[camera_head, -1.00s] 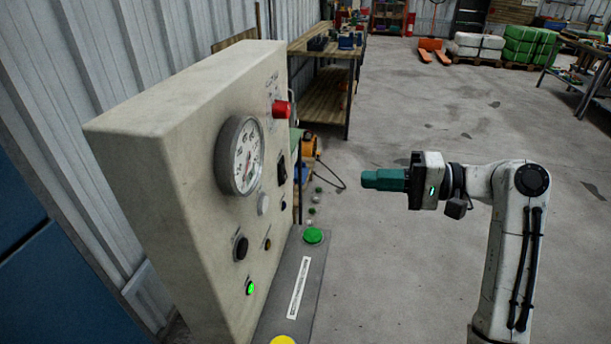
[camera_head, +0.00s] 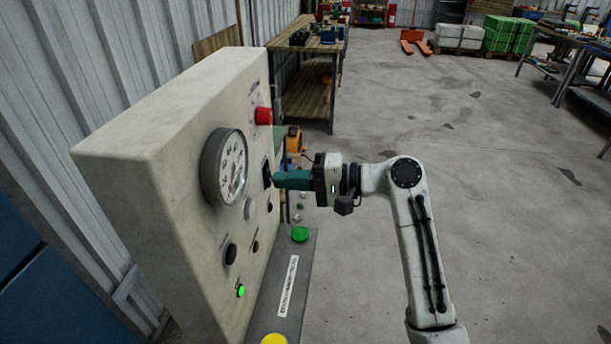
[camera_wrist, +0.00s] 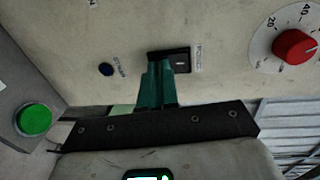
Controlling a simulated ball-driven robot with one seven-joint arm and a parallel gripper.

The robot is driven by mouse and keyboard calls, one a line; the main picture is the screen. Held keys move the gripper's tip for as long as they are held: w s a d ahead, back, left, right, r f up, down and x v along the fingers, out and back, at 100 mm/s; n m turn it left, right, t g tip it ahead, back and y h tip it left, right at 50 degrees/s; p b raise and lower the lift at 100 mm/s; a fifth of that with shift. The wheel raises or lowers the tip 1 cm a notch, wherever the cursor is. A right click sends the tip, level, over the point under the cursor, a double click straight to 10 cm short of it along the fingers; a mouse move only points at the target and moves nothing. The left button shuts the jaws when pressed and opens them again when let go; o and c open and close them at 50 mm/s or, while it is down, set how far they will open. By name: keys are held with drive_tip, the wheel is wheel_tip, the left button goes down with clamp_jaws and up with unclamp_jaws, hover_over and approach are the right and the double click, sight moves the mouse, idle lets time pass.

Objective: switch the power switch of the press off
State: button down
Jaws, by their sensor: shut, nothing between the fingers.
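The press's cream control panel (camera_head: 150,165) stands at the left in the head view. Its power switch, a black rocker (camera_head: 266,172), sits to the right of the round gauge. In the wrist view the black switch (camera_wrist: 183,60) has a small label beside it. My gripper (camera_head: 275,180) is shut and empty, its green fingers pointing at the panel. In the wrist view the gripper tips (camera_wrist: 159,65) overlap the left part of the switch and hide it. The tips are at or very close to the switch; I cannot tell whether they touch it.
A red knob (camera_head: 263,116) sits above the switch, and a dark blue button (camera_wrist: 105,69) is beside it. A gauge (camera_head: 231,167), a lit green lamp (camera_head: 240,291) and a green button (camera_head: 300,234) are close by.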

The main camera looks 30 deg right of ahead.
drive_tip(key=shift+w+a, duration=0.1)
drive_tip(key=shift+a, duration=0.1)
drive_tip(key=shift+w+a+f+t+y+b, duration=0.15)
drive_tip(key=shift+a+t+y+b, duration=0.2)
drive_tip(key=shift+b, duration=0.25)
drive_tip(key=shift+d, duration=0.1)
